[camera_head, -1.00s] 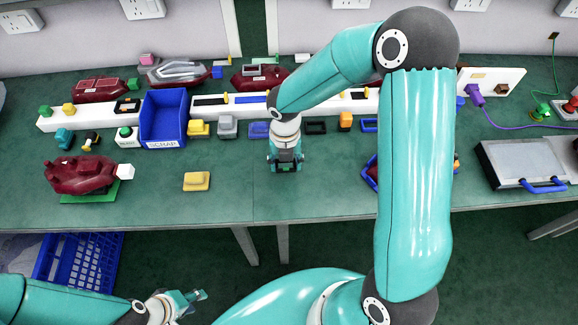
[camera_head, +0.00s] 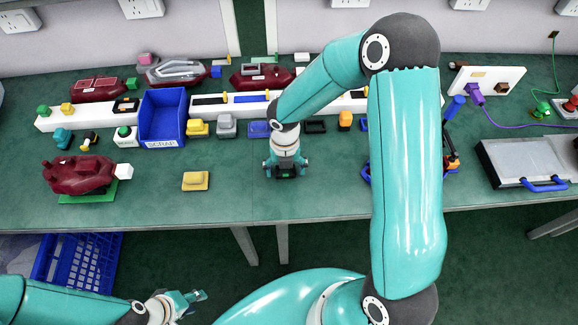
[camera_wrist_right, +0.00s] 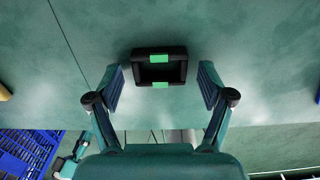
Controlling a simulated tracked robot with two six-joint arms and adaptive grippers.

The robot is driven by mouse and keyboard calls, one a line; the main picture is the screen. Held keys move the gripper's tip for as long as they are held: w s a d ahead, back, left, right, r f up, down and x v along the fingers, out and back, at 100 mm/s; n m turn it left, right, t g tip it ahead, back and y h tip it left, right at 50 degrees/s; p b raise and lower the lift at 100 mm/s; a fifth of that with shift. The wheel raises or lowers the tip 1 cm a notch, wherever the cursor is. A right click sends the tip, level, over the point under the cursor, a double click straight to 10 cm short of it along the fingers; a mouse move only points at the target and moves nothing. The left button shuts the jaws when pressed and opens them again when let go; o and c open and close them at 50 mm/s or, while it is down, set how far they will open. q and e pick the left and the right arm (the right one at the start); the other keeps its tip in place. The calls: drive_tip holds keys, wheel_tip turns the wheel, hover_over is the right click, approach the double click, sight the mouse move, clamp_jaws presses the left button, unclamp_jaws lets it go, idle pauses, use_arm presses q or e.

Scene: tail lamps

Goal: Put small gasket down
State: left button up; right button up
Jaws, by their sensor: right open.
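The small gasket (camera_wrist_right: 177,68) is a black rectangular ring with bright green marks on two opposite sides. In the right wrist view it lies on the green bench top (camera_wrist_right: 245,60). My right gripper (camera_wrist_right: 162,82) is open, with one finger on either side of the gasket and a clear gap to each. In the head view my right gripper (camera_head: 285,170) is low over the bench middle and largely hides the gasket. My left gripper (camera_head: 190,298) is off the bench's front edge at the lower left; its opening is unclear.
A yellow block (camera_head: 196,181) and a dark red lamp housing (camera_head: 80,175) lie to the left. A blue SCRAP bin (camera_head: 163,118) stands behind. Another black frame (camera_head: 315,127) lies behind my right gripper. A silver case (camera_head: 522,163) is at the right.

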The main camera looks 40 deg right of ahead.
drive_tip(key=shift+r, duration=0.1)
wheel_tip(320, 180, up, 12)
idle(0.5)
idle(0.5)
